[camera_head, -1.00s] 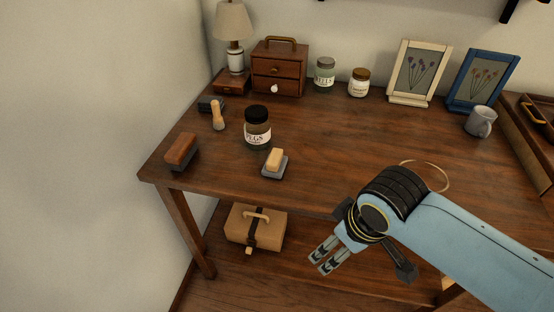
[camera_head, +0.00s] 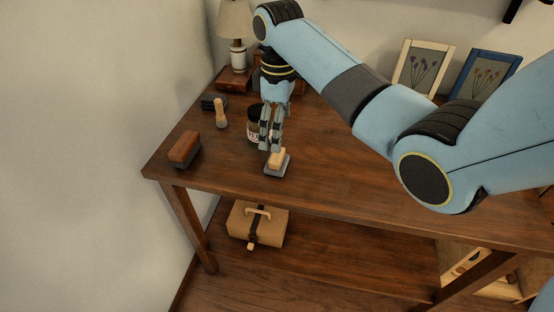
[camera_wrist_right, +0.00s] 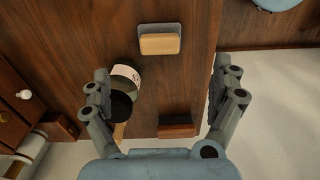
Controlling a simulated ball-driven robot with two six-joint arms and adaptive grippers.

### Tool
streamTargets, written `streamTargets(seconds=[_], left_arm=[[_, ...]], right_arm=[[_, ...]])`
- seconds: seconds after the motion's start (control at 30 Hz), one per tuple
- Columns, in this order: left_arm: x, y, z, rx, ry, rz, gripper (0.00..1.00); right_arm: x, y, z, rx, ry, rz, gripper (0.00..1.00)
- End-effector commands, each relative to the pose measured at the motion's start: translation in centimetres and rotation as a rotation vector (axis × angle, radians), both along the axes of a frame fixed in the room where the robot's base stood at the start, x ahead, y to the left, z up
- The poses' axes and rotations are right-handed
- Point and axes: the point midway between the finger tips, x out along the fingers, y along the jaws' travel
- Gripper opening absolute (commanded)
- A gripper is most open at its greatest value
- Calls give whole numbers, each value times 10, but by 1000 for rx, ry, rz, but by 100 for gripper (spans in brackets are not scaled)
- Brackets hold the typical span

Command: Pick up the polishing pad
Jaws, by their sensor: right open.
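The polishing pad, a grey pad with a tan block on top (camera_head: 277,165), lies flat on the wooden table near its front edge. It also shows in the right wrist view (camera_wrist_right: 160,42), at the upper middle. My right gripper (camera_head: 270,147) points down just above the pad, its fingertips overlapping the pad's far side in the head view. The wrist view shows its fingers (camera_wrist_right: 160,68) spread wide with nothing held. I cannot tell whether a fingertip touches the pad. My left gripper is not in view.
A dark-lidded jar (camera_head: 253,127) stands close behind the gripper, partly hidden. A brown brush (camera_head: 186,147) lies left on the table (camera_head: 340,185). A wooden-handled tool (camera_head: 221,113) stands behind. My arm hides much of the back right. A tan case (camera_head: 245,224) sits below.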

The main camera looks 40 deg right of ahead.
Motion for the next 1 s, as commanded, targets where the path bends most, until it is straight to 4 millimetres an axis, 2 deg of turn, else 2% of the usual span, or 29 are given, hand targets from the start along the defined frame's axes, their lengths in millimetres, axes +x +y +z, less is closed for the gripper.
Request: streamTargets(seconds=[0.2,0.47,0.7,1.0], left_arm=[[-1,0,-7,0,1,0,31],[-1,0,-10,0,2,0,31],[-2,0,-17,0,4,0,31],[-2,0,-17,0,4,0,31]], right_arm=[[1,0,-36,2,5,5,94],[1,0,-60,1,3,4,94],[0,0,-98,1,4,3,94],[1,0,-103,0,1,3,94]])
